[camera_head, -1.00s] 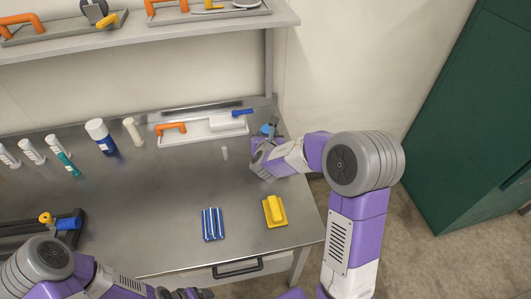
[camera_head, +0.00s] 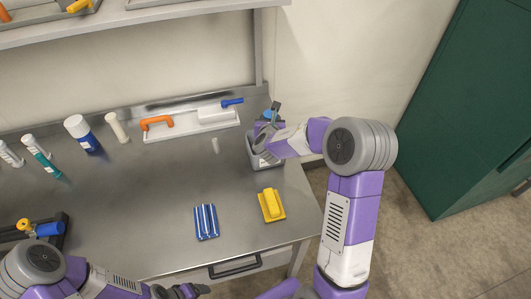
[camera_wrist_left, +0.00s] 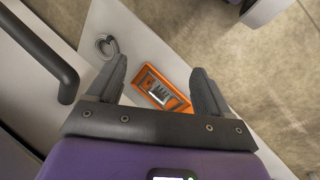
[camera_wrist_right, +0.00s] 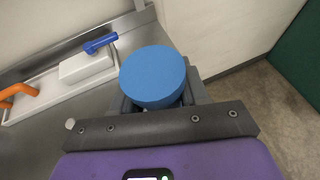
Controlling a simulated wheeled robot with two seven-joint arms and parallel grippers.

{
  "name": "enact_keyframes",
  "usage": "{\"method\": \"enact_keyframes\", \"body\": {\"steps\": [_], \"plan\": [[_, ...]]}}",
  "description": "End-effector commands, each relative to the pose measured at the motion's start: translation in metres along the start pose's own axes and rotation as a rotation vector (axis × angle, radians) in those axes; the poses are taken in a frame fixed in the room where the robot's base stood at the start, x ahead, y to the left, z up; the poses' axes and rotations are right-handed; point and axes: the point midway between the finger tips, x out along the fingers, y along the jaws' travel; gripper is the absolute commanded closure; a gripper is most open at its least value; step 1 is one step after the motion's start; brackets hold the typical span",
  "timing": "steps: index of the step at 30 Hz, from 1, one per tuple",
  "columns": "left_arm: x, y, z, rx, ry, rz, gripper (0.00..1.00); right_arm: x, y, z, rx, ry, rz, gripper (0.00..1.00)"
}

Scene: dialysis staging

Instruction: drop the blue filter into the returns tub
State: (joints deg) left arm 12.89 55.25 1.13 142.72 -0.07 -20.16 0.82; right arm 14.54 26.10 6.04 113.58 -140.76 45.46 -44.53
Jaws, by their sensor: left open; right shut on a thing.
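The blue filter (camera_wrist_right: 152,76), with a round flat blue top, is held in my right gripper (camera_wrist_right: 152,103). In the head view only a bit of the filter's blue (camera_head: 269,115) shows beside the gripper (camera_head: 266,138). The gripper is shut on it, over a grey tub (camera_head: 252,158) at the table's back right corner. The gripper and arm hide much of the tub, including its inside. The filter's height above the rim is hard to tell. My left gripper (camera_wrist_left: 160,88) is open and empty, low near the table's front edge.
A white tray (camera_head: 180,132) with an orange handle lies left of the tub. A blue ribbed pack (camera_head: 206,222) and a yellow block (camera_head: 271,205) lie near the front. The table's middle is clear.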

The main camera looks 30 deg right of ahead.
Motion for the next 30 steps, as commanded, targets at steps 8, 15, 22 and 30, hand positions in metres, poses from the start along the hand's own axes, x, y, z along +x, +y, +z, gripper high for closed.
{"method": "enact_keyframes", "body": {"steps": [8, 15, 22, 30], "plan": [[0.002, -0.001, 0.0, 0.0, 0.0, 0.0, 0.2, 0.001, 0.0, -0.004, 0.0, 0.0, 0.001, 0.86], [0.002, -0.001, 0.0, 0.0, 0.0, 0.0, 0.2, 0.001, 0.0, -0.004, 0.0, 0.0, 0.001, 0.26], [0.002, -0.001, 0.0, 0.0, 0.0, 0.0, 0.2, 0.001, 0.0, -0.004, 0.0, 0.0, 0.001, 0.26], [0.001, 0.0, 0.0, 0.0, 0.0, 0.0, 0.2, -0.024, 0.001, -0.003, -0.002, -0.001, 0.003, 0.26]]}}
